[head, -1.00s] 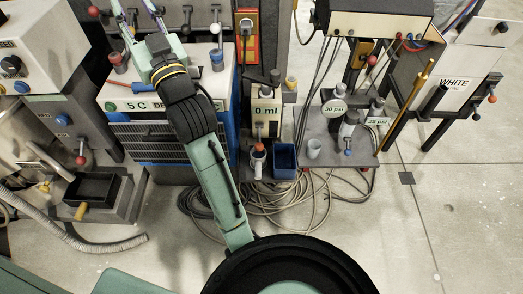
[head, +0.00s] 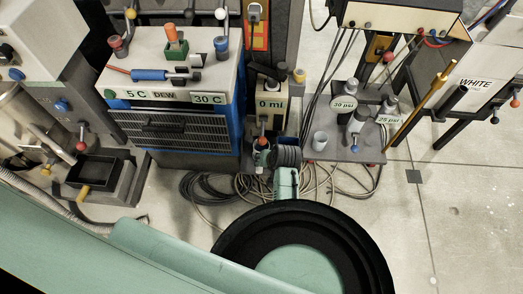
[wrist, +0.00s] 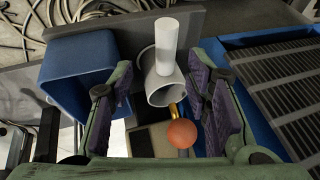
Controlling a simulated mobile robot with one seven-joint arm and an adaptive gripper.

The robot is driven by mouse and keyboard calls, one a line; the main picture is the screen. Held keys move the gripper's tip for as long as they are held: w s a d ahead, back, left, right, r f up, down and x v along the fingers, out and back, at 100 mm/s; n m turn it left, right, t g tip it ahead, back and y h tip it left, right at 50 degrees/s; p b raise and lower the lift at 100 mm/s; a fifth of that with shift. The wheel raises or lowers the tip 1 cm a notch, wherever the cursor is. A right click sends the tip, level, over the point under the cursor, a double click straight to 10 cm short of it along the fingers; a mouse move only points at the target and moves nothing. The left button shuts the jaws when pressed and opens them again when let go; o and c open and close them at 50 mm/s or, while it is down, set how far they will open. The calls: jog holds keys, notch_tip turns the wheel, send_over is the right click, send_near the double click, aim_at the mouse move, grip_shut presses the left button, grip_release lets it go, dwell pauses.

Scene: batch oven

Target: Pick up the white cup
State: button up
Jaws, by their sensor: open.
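The white cup (wrist: 152,92) shows in the wrist view with its round mouth toward the camera. A white cylinder, which looks like its handle, rises from it toward the top of the picture. My gripper (wrist: 160,88) is open, with a purple-padded finger on each side of the cup and gaps visible. In the head view my gripper (head: 262,157) is small and partly hidden by my wrist, in front of the 0 ml dispenser (head: 269,103). Only a small white bit of the cup (head: 259,169) shows there.
An orange ball knob (wrist: 181,134) sits close below the cup. A blue bin (wrist: 78,76) stands left of it, and a blue unit with a dark grille (wrist: 287,85) is at right. A grey cup (head: 319,141) stands farther right in the head view. Cables lie on the floor.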

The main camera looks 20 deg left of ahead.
jog(key=x, duration=0.7)
jog(key=shift+a+f, duration=0.15)
jog(key=shift+a, duration=0.2)
jog(key=shift+c, duration=0.3)
grip_shut()
dwell(0.3)
